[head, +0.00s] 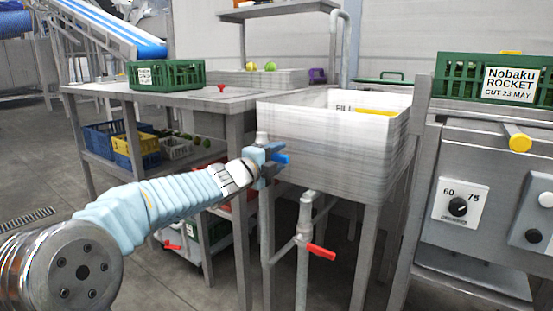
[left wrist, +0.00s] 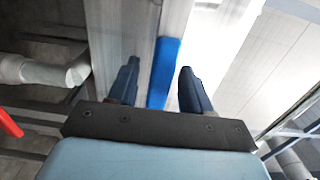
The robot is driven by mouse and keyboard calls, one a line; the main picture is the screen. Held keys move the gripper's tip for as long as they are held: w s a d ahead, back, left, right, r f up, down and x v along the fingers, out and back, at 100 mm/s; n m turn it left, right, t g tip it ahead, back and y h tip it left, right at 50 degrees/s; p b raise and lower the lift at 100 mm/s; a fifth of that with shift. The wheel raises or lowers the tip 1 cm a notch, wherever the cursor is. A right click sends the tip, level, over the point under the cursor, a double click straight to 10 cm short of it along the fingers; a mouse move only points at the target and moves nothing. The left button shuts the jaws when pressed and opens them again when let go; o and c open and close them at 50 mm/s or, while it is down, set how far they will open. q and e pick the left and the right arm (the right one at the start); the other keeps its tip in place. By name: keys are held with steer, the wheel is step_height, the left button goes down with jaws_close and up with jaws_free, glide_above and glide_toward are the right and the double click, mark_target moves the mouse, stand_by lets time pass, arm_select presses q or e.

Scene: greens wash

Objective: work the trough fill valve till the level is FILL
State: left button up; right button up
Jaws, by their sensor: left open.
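The trough (head: 325,150) is a pale, streaked open box on metal legs in the middle of the head view. A FILL mark (head: 344,108) shows on its inner back wall, beside a yellow strip (head: 377,112); the water level cannot be made out. A blue valve lever (head: 283,159) sticks out at the trough's left front. My left gripper (head: 271,160) is at this lever, open. In the left wrist view the blue lever (left wrist: 165,72) lies between the two spread fingers (left wrist: 158,68), with gaps on both sides. My right gripper is out of view.
A red-handled valve (head: 321,251) sits on the pipe below the trough. A steel table (head: 215,94) with a green crate (head: 166,75) stands left. At right is a panel with a dial (head: 458,207) under a Nobaku Rocket crate (head: 509,82). A tall pipe (head: 346,50) rises behind the trough.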

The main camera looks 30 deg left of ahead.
arm_select(q)
steer(key=shift+c, duration=0.5)
jaws_close()
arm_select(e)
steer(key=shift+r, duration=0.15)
